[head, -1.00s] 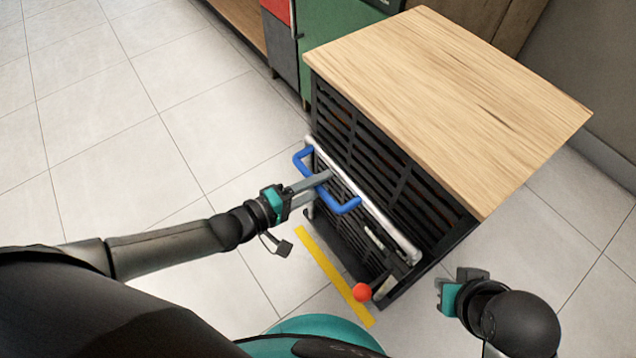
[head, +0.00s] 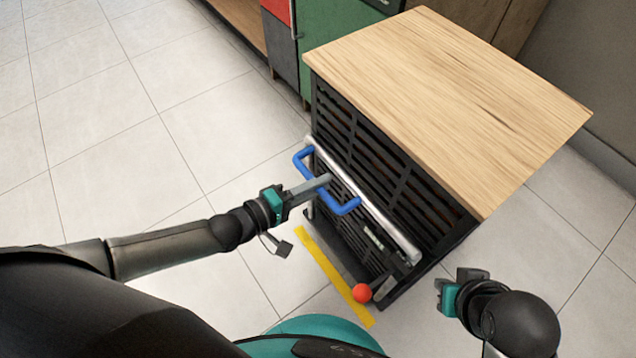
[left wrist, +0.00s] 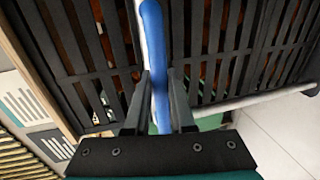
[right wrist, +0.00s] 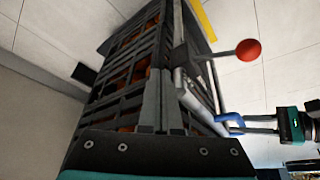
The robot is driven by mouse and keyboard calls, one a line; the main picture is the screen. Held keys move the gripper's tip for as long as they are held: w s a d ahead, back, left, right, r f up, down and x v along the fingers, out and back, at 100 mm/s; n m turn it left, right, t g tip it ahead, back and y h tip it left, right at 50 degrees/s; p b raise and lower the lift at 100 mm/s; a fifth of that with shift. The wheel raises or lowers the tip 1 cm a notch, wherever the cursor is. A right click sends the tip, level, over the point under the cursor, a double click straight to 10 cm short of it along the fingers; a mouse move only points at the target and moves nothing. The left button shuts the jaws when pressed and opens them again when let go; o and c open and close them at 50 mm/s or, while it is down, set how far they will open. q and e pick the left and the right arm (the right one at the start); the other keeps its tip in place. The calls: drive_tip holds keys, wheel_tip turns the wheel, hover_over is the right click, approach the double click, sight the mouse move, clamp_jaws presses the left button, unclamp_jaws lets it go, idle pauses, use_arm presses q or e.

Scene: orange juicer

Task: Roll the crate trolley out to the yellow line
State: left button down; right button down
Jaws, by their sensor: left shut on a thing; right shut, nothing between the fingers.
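The trolley carries black slatted crates (head: 400,190) under the wooden top, with a silver bar (head: 385,225) and a blue handle (head: 345,206) in front. My left gripper (head: 326,181) is shut on the blue handle; the left wrist view shows the handle (left wrist: 152,40) between its fingers. The yellow line (head: 325,262) lies on the floor just in front of the trolley. A red ball knob (head: 361,293) on a lever is low at the trolley's near corner, overlapping the line in the picture. My right gripper (head: 440,288) is shut and empty, right of that corner.
A wooden worktop (head: 450,90) covers the crates from above. Green and red cabinets (head: 335,45) stand behind. Tiled floor (head: 130,130) is clear on the left. Orange contents (right wrist: 135,65) show through the crate slats in the right wrist view.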

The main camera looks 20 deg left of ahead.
idle(0.6)
use_arm(q)
drive_tip(key=shift+f+p+v, duration=0.25)
drive_tip(key=shift+p+v, duration=0.05)
drive_tip(key=shift+v, duration=0.8)
drive_tip(key=c, duration=0.8)
unclamp_jaws()
drive_tip(key=shift+w, duration=0.1)
use_arm(e)
drive_tip(key=shift+f, duration=0.6)
use_arm(q)
drive_tip(key=shift+o, duration=0.2)
drive_tip(key=p+v, duration=0.4)
drive_tip(key=v, duration=1.1)
drive_tip(key=shift+p, duration=0.35)
use_arm(e)
wheel_tip(320, 180, down, 10)
drive_tip(key=s+g, duration=0.1)
drive_tip(key=s, duration=0.1)
drive_tip(key=shift+d+r+g, duration=0.15)
drive_tip(key=shift+r+g, duration=0.05)
drive_tip(key=shift+g, duration=0.2)
use_arm(q)
drive_tip(key=shift+f, duration=0.15)
use_arm(e)
drive_tip(key=shift+s, duration=0.1)
